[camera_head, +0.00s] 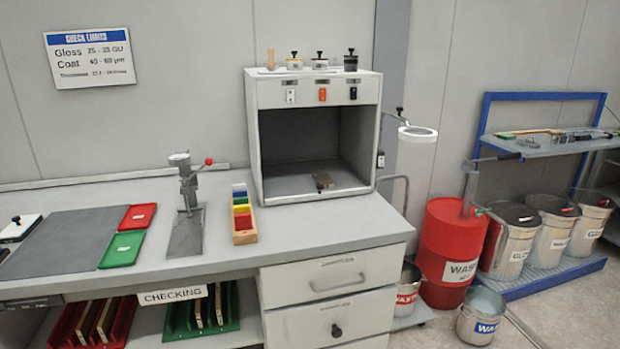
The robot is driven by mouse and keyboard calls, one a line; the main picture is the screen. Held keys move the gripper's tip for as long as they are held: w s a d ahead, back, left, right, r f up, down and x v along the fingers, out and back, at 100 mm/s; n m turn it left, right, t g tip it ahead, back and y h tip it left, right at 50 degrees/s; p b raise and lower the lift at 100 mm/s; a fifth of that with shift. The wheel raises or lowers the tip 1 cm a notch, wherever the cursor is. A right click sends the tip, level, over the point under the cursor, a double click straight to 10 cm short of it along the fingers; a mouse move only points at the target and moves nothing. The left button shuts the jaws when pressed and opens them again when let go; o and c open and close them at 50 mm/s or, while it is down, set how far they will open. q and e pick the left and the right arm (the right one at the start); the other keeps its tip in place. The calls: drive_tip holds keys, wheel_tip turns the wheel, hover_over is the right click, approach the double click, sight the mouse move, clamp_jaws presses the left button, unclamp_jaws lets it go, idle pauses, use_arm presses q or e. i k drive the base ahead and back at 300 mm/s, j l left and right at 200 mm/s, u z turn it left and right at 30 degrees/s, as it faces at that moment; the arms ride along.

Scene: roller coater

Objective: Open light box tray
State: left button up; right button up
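The light box (268,95) is a grey open-fronted cabinet on the right part of the workbench, with a dark interior. A flat grey floor panel (290,187) lies at the bottom of its opening; I cannot tell whether this is the tray. The front strip above the opening carries a white, an orange and a black switch. Neither of my grippers is in view.
Below the light box, the workbench (290,235) has a closed drawer (325,281) with a bar handle and another with a dark knob. Left of the box are a colored block rack (243,235) and a lever press (186,235). A red drum (450,240) stands on the right.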

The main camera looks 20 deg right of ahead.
sight(285, 182)
drive_tip(key=i+l, duration=0.2)
drive_tip(key=l, duration=0.2)
drive_tip(key=i+l, duration=0.45)
drive_tip(key=l, duration=0.3)
drive_tip(key=i+l, duration=0.2)
drive_tip(key=l, duration=0.15)
